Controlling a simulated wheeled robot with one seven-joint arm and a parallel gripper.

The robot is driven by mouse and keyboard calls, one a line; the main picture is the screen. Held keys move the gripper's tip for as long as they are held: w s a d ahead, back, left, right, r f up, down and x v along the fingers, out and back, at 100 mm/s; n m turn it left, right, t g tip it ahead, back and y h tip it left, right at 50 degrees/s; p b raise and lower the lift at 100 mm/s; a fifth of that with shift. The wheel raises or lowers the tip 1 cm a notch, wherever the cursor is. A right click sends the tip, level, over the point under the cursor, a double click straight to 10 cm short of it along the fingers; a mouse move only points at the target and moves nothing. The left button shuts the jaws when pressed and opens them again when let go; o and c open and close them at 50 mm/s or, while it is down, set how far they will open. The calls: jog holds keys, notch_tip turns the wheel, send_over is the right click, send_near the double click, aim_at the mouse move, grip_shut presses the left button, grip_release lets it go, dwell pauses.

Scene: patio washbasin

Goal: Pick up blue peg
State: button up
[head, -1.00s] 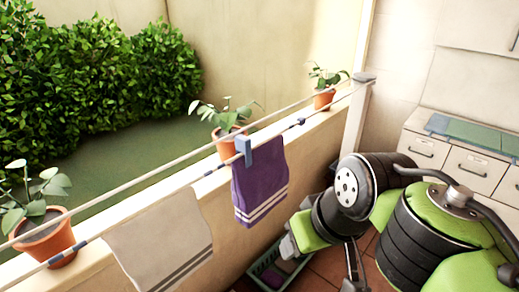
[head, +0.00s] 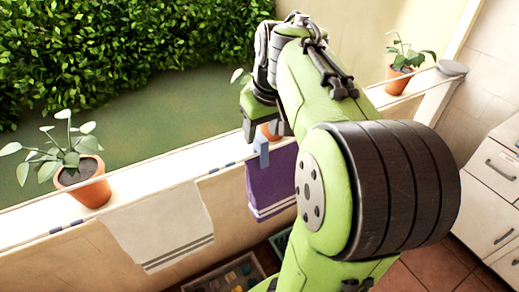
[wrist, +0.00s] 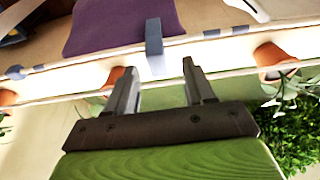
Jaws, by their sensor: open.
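The blue peg (head: 261,151) is clipped upright on the clothesline at the top edge of the purple towel (head: 268,190). In the wrist view the peg (wrist: 154,40) stands ahead of my gripper (wrist: 158,82), roughly in line with the gap between its fingers, with the towel (wrist: 110,25) beside it. The two fingers are apart with nothing between them. In the head view my gripper (head: 250,130) is above and just left of the peg, and my arm hides part of the towel.
A white towel (head: 160,225) hangs left on the line. Potted plants (head: 88,182) (head: 398,78) stand on the wall ledge, one partly hidden behind my gripper. A crate (head: 225,275) sits on the floor below. Drawers (head: 492,180) stand at right.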

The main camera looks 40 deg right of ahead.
aim_at(261, 138)
jog(key=x, duration=0.4)
jog(key=shift+w+d+f+b, duration=0.25)
jog(key=shift+d+b, duration=0.05)
jog(key=shift+d, duration=0.05)
jog(key=shift+s+a+r, duration=0.1)
jog(key=shift+s+a, duration=0.1)
jog(key=shift+c, duration=0.9)
grip_shut()
notch_tip(261, 138, up, 10)
jog(key=p, duration=0.5)
jog(key=shift+r, duration=0.15)
